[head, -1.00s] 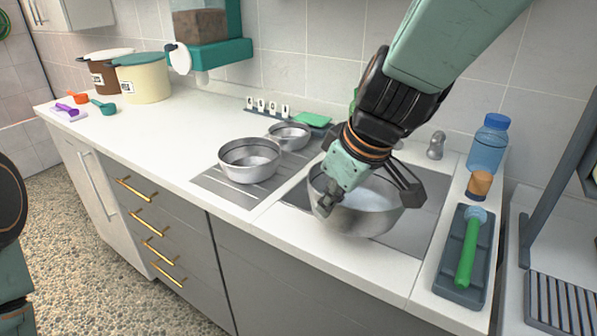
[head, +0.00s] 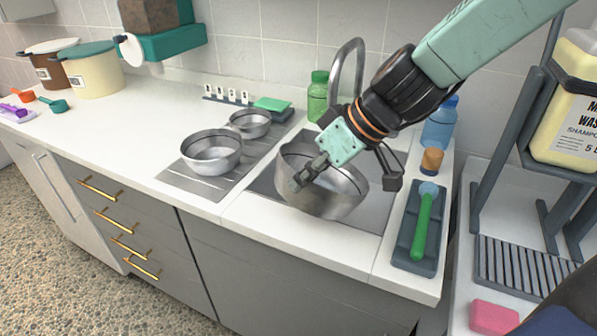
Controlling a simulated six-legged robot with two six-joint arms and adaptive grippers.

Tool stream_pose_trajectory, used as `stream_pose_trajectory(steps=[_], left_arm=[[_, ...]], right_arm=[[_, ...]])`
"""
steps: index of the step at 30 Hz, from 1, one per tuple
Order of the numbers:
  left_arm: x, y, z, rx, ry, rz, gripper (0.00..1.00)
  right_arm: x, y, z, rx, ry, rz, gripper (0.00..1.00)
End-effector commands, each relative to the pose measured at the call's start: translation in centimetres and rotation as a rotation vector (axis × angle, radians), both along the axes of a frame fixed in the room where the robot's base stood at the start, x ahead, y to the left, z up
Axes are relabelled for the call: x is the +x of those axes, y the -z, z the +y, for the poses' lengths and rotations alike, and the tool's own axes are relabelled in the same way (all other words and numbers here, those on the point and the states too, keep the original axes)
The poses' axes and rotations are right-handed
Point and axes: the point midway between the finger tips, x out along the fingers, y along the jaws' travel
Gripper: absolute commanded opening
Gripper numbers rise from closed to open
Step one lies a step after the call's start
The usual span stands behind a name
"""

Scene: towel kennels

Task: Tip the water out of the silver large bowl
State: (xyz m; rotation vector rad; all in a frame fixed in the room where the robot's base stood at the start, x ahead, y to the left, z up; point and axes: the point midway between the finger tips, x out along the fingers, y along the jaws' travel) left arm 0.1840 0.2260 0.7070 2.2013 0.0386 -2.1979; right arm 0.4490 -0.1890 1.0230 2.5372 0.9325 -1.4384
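The silver large bowl (head: 322,203) is in the head view, over the sink basin (head: 374,214), its rim tilted a little down to the right. My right gripper (head: 300,180) comes from the upper right and is shut on the bowl's near left rim. The gripper and wrist cover part of the bowl's opening. I cannot tell how much water is inside. A curved faucet (head: 358,62) rises behind the bowl. My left gripper is not in view.
Two smaller metal bowls (head: 211,158) (head: 250,124) stand on the drainboard to the left. A green bottle (head: 317,98) is behind the sink. A blue bottle (head: 438,128), an orange-brown jar (head: 432,161) and a tray with a green-handled brush (head: 422,226) stand to the right. The left counter is mostly clear.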

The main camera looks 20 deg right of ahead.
Motion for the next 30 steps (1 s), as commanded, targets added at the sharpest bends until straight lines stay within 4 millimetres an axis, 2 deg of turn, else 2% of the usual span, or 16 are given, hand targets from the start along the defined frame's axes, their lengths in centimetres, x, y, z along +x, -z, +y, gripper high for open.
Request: stream_pose_trajectory(steps=[1, 17, 30], left_arm=[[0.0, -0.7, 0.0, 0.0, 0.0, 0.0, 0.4], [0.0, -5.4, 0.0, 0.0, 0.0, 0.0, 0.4], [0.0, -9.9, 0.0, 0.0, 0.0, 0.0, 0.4]], right_arm=[[0.1, -0.5, -0.1, 0.025, 0.003, -0.001, 0.0], [0.0, -2.3, -1.6, 0.266, 0.003, -0.014, 0.0], [-0.1, -3.3, -4.3, 0.464, 0.006, -0.026, 0.0]])
